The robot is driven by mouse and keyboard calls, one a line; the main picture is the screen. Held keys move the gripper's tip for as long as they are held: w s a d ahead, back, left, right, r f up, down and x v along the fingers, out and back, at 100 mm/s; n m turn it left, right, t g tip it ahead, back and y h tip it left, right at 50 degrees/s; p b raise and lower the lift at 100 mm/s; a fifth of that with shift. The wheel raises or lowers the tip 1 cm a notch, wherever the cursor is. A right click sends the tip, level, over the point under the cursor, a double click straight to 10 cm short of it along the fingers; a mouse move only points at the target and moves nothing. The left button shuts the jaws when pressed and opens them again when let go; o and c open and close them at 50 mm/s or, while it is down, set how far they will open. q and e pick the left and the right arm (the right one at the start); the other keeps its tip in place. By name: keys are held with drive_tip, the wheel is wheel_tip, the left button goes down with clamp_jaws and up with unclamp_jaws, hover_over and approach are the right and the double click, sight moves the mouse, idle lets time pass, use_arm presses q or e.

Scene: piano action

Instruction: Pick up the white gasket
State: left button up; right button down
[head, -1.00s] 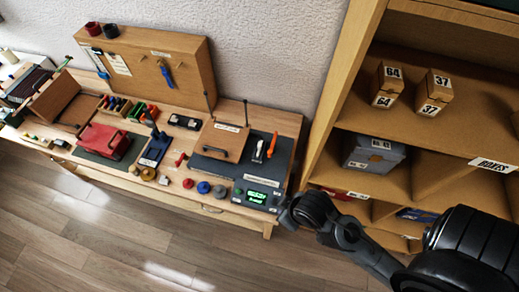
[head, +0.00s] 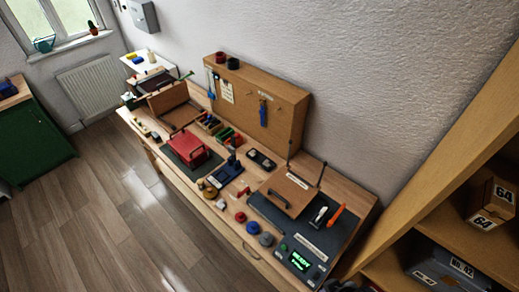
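A small pale piece (head: 221,204) lies near the front edge of the workbench, in a row of small round parts. It may be the white gasket, but it is too small to tell. Close by are a yellowish ring (head: 209,192), a red knob (head: 240,217), a blue round part (head: 253,228) and a grey one (head: 266,239). Neither gripper can be made out in the head view. Only a dark bit of what looks like my arm shows at the bottom edge.
The workbench (head: 345,183) holds a red press-like box (head: 194,150), a wooden lidded box (head: 287,192), a lit green display (head: 298,258) and an upright tool board (head: 284,99). Shelving with boxes stands at right. A green cabinet (head: 32,140) stands at left. The floor is open.

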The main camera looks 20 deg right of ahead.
idle(0.4)
drive_tip(key=c, duration=1)
unclamp_jaws()
drive_tip(key=shift+o, duration=0.2)
